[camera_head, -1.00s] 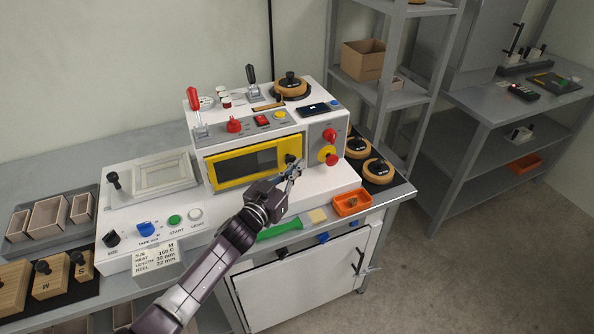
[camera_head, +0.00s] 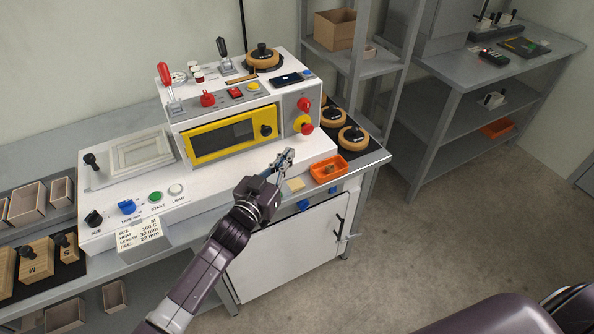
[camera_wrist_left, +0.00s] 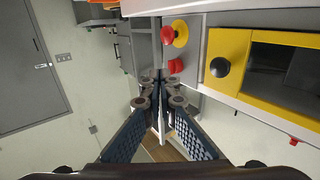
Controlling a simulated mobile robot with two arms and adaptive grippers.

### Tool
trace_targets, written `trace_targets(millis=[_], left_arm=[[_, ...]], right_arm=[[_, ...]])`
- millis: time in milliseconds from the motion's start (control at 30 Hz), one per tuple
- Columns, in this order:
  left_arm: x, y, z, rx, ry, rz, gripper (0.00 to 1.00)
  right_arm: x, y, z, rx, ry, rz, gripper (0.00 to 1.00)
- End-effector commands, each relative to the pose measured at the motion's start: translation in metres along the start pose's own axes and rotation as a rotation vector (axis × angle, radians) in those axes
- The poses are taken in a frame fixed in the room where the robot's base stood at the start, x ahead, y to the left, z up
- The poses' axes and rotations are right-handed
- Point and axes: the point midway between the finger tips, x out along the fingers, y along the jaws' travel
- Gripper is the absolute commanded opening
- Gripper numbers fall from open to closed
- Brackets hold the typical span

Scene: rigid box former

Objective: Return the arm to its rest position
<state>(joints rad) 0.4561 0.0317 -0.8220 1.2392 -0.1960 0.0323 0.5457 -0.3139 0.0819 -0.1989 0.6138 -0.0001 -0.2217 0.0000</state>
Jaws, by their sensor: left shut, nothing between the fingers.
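My left arm comes in from the lower left of the head view. Its left gripper (camera_head: 283,162) is shut and empty, in front of the white machine (camera_head: 225,186), to the lower right of the yellow-framed window (camera_head: 222,136) and its black knob (camera_head: 266,131). It looks clear of the knob. In the left wrist view the fingers (camera_wrist_left: 160,82) meet with nothing between them, and the black knob (camera_wrist_left: 220,67) and red button (camera_wrist_left: 168,35) lie beyond. My right gripper is not in view; a dark part, probably my own body, shows at the lower right.
An orange tray (camera_head: 328,170) and a pale pad (camera_head: 296,184) sit on the bench's front edge, close to my left gripper. Tape rolls (camera_head: 353,138) lie at the right end. Wooden blocks (camera_head: 36,258) are at the left. The floor (camera_head: 440,235) at the right is clear.

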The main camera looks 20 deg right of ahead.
Motion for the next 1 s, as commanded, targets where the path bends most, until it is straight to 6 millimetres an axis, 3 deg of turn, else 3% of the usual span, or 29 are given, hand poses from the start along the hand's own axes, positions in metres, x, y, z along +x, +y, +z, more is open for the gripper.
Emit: trace_targets(millis=[233, 533, 700, 767, 867, 1000], left_arm=[[-0.023, 0.033, 0.001, -0.002, 0.001, 0.001, 0.0], [-0.031, 0.043, 0.0, 0.002, 0.0, 0.0, 0.0], [-0.044, 0.031, 0.01, -0.027, -0.045, -0.054, 0.0], [-0.059, 0.019, 0.021, -0.052, -0.096, -0.107, 0.0], [-0.102, -0.008, 0.048, -0.109, -0.227, -0.223, 0.0], [-0.191, -0.041, 0.094, -0.188, -0.468, -0.375, 0.0]], right_arm=[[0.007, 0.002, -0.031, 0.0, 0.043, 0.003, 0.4], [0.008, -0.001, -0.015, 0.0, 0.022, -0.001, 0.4], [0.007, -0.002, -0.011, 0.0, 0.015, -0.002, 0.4], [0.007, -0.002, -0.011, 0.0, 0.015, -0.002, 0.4], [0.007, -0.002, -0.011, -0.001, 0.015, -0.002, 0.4], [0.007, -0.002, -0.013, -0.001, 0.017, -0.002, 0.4]])
